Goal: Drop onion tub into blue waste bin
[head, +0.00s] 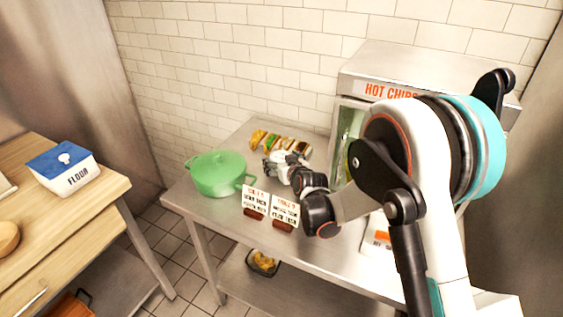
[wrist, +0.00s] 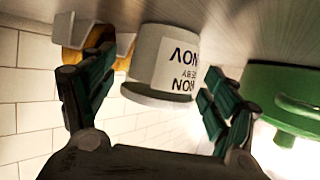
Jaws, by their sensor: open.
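A white tub with a printed label (wrist: 165,62) shows in the wrist view between my fingers, with its lettering upside down; part of the lettering looks like "ON", and it appears to be the onion tub. My gripper (wrist: 157,75) is open, one finger on each side of the tub, and I cannot tell whether either finger touches it. In the head view my gripper (head: 275,166) is low over the steel table, right of the green pot. The tub cannot be made out there. No blue waste bin is in view.
The green pot (head: 218,175) is close by on the steel table (head: 345,248). Filled tacos (head: 280,143) stand behind my gripper, two order cards (head: 270,207) in front. A hot chips cabinet (head: 385,75) is at right. A flour box (head: 65,168) sits on the wooden counter.

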